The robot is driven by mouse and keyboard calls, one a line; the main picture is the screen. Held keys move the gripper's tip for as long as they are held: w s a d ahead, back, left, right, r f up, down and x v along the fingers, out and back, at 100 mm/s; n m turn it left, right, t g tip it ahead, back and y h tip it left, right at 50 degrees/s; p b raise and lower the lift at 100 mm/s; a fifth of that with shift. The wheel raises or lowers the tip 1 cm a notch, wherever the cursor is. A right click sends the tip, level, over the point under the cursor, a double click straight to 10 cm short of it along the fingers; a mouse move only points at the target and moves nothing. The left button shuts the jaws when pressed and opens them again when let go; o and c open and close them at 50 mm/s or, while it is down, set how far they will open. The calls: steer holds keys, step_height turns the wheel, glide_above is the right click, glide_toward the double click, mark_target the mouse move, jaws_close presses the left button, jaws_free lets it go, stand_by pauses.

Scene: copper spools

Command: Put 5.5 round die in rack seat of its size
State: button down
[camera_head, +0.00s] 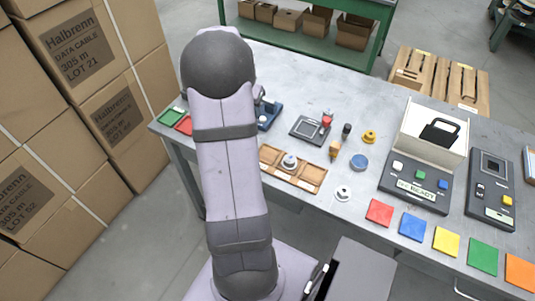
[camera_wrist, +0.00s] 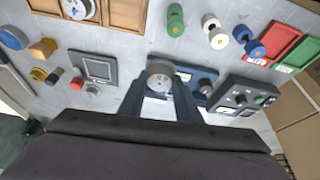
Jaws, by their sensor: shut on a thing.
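My gripper (camera_wrist: 160,84) is shut on a grey round die (camera_wrist: 160,72), seen in the wrist view between its two dark fingers. The die is over or at a dark blue fixture (camera_wrist: 205,76); I cannot tell whether they touch. The size marking on the held die is not readable. The wooden rack (camera_head: 308,186) lies near the table's front with a round white-and-grey die (camera_head: 289,160) in its middle part; a part of the rack shows at the top left of the wrist view (camera_wrist: 127,14). In the head view my arm hides the gripper and the held die.
Another round die (camera_head: 343,193) lies right of the rack. A square-screen device (camera_head: 310,130), a blue round piece (camera_head: 359,162) and small weights stand behind. Several spools (camera_wrist: 214,32) and red and green trays (camera_wrist: 272,46) lie beyond the fixture. Coloured tiles (camera_head: 412,227) line the front right.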

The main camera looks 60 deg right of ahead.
steer(key=s+a+r+m+g+y, duration=0.15)
steer(key=s+m, duration=0.25)
steer(key=m, duration=0.5)
steer(key=s+a+m+g+y, duration=0.2)
steer(key=s+m+g+y, duration=0.15)
steer(key=m, duration=0.45)
steer(key=shift+h, duration=0.5)
steer(key=shift+a+f+p, duration=0.2)
steer(key=shift+f+p, duration=1.5)
steer(key=shift+f, duration=3.25)
steer(key=shift+f, duration=0.1)
steer(key=shift+f+b, duration=0.2)
steer(key=shift+b, duration=0.15)
steer(key=c, duration=1.3)
jaws_free()
steer(key=shift+r, duration=0.15)
